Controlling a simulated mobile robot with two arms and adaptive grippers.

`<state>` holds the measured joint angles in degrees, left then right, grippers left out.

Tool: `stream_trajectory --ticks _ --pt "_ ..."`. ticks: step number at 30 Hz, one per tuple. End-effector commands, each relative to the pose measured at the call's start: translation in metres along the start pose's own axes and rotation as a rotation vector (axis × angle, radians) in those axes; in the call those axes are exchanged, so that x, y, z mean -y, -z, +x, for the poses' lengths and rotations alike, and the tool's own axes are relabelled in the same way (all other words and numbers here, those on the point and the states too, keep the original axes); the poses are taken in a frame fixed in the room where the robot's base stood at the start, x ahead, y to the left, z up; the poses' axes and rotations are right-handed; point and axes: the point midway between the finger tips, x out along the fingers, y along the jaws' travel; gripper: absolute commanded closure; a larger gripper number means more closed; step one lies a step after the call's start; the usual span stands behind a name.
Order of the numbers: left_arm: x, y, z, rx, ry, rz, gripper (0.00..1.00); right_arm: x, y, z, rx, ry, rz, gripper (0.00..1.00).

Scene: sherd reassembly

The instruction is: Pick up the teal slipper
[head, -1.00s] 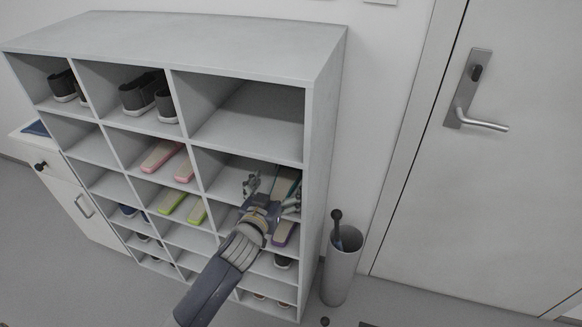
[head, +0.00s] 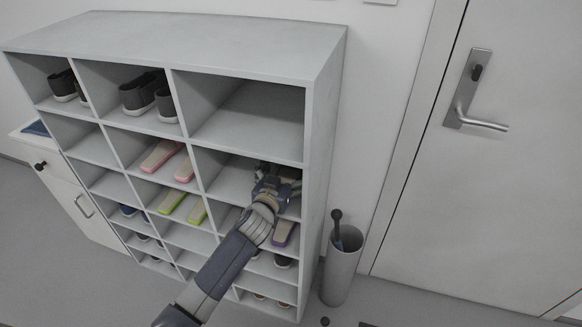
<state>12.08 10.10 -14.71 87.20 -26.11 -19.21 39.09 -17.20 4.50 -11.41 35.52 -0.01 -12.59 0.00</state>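My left gripper (head: 270,176) reaches into the second-row compartment of the right column of the grey shoe rack (head: 311,150). The gripper and its wrist cover nearly all of that compartment's right part. The teal slipper, which showed there a second ago, is now hidden behind the gripper. I cannot tell whether the fingers are open or shut, or whether they touch the slipper. My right gripper is not in view.
Pink slippers (head: 160,155) lie in the middle compartment, with lime slippers (head: 172,202) below. A purple slipper (head: 283,233) lies under my gripper. Dark shoes (head: 137,95) stand in the top row. A grey bin (head: 341,270) stands right of the rack, near a door (head: 520,200).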

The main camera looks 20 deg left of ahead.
Motion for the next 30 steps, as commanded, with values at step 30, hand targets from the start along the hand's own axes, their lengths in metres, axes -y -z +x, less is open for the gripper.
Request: stream_trajectory --ticks 30 --pt "0.0 0.029 -0.034 0.002 -0.001 -0.001 0.57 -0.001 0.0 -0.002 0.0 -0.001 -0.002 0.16"
